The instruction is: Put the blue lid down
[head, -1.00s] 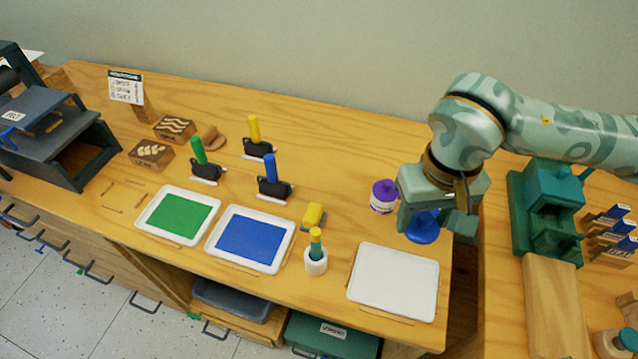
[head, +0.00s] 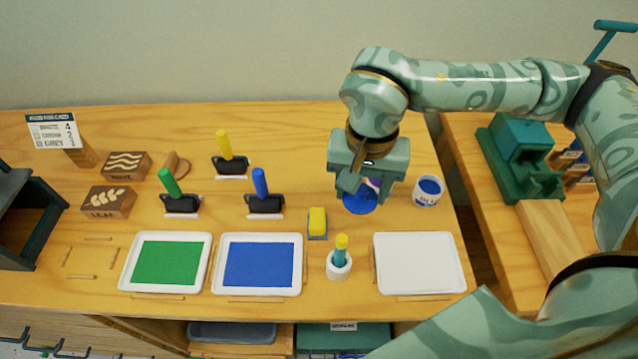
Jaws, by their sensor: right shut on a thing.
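My right gripper (head: 362,190) points down over the back right of the wooden table. It is shut on the blue lid (head: 359,204), a round disc just below the fingers. I cannot tell whether the lid touches the tabletop. The open blue paint jar (head: 428,191), white with blue paint inside, stands to the right of the gripper, apart from it. My left gripper is not in view.
In front are an empty white tray (head: 420,286), a white pot with a brush (head: 339,270), a yellow-topped block (head: 317,223), and blue (head: 259,291) and green trays (head: 165,288). Rollers with upright handles stand left. The tabletop (head: 300,150) behind is clear.

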